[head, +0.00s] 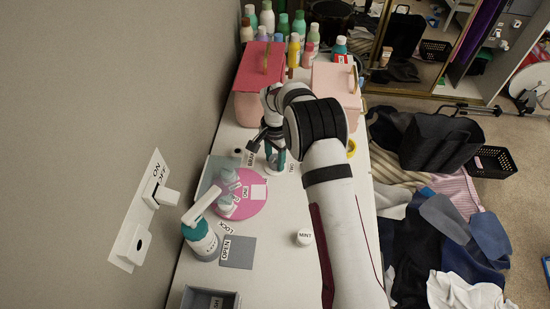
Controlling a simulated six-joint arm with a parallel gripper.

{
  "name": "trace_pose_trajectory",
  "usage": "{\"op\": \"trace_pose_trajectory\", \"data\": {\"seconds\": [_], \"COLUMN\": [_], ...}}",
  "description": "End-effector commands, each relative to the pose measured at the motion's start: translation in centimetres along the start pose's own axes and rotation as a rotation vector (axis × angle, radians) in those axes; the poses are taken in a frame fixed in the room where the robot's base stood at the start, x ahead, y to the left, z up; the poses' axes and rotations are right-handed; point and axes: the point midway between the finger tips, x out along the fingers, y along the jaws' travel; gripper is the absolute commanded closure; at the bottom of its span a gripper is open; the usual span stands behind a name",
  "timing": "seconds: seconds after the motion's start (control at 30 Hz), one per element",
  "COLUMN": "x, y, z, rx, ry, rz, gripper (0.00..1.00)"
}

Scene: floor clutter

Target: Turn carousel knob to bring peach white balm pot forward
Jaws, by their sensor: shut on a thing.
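The carousel shows as a pink round disc (248,206) on the white counter, with a pale square on its top. Several small pale grey-green pots (228,188) stand at its left side; I cannot tell a peach or white one among them. My gripper (273,160) points down just beyond the disc, at its upper right. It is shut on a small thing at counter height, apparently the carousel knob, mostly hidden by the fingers. A label reading "TWO" lies right of the fingers, and one reading "ONE" lies on the disc.
A white pot marked MINT (304,237) stands right of a grey OPEN pad (238,252). Two pink boxes (257,75) and several bottles (298,30) fill the far end. Clothes cover the floor at right.

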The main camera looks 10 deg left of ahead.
Motion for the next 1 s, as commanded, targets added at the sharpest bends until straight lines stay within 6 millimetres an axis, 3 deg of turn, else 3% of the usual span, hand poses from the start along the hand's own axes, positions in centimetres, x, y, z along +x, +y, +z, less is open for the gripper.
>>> {"op": "trace_pose_trajectory", "data": {"seconds": [1.0], "x": [-0.02], "y": [0.18], "z": [-0.01], "rx": [-0.936], "ry": [-0.003], "rz": [0.001], "gripper": [1.00]}}
